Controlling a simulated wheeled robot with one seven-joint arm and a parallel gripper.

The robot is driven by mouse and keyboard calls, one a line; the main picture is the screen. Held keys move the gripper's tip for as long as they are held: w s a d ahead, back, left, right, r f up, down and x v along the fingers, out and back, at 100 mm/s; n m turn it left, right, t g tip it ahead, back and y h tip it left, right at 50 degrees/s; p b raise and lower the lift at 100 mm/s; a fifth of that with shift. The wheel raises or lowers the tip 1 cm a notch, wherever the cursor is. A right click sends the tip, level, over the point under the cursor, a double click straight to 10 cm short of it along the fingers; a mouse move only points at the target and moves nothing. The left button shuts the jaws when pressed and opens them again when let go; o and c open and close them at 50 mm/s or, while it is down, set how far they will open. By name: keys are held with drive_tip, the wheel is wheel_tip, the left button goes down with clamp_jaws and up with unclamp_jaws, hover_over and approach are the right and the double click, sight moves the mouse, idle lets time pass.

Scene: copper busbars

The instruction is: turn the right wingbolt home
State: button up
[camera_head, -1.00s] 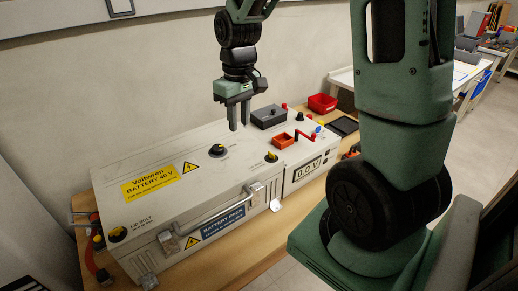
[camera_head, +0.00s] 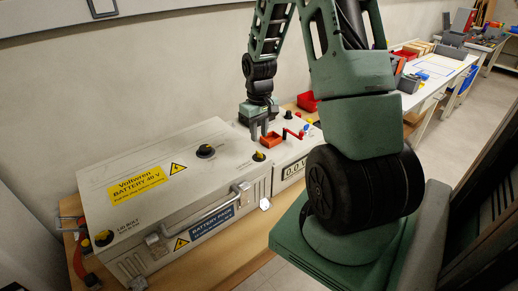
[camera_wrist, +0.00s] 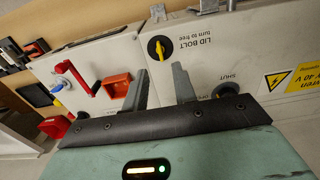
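The right wingbolt (camera_head: 258,156), a black round knob with a yellow wing, sits on the lid near the right end of the pale battery box (camera_head: 140,211). In the wrist view this wingbolt (camera_wrist: 159,48) stands beside the words "LID BOLT turn to free", its yellow wing pointing along the picture's height. My gripper (camera_head: 259,134) hangs fingers down over the right end of the box, close to the wingbolt. In the wrist view my gripper (camera_wrist: 160,69) is open, its two fingers apart and empty. The wingbolt shows beyond the fingertips, between their lines; I see no contact.
A left lid bolt (camera_head: 103,238) and a middle knob (camera_head: 205,151) are on the lid. A silver handle (camera_head: 205,212) runs along the front. Right of the box are an orange-red tray (camera_head: 270,140), a red crank (camera_head: 293,133) and a meter (camera_head: 294,170).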

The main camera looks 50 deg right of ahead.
sight(259, 154)
wheel_tip(259, 154, down, 7)
drive_tip(key=shift+f, duration=0.1)
idle(0.3)
clamp_jaws()
